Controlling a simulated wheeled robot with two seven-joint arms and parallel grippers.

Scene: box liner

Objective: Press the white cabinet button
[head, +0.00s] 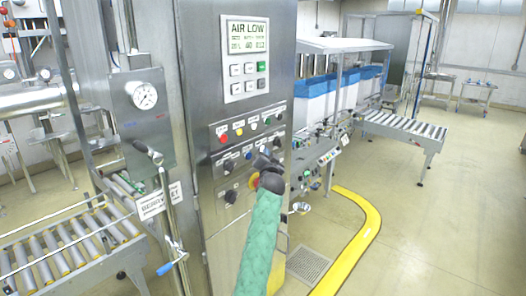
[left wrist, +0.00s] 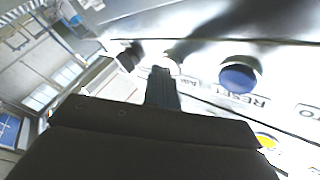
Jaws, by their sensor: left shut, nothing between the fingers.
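The white button (left wrist: 168,66) shows in the left wrist view, partly covered by my fingertips, on the bright panel beside the blue RESET button (left wrist: 238,78). Whether the fingers touch it cannot be told. My left gripper (head: 263,160) is shut and empty in front of the lower part of that panel. Its closed fingers (left wrist: 161,84) also show in the left wrist view, pointing at the panel. My right gripper is not seen.
A yellow button (left wrist: 266,141) lies near the blue one. Dark selector knobs (head: 229,167) sit below the button row, some hidden by my arm. A display (head: 247,36) is above. A pressure gauge (head: 144,96) and a roller conveyor (head: 55,255) stand left. Floor at right is open.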

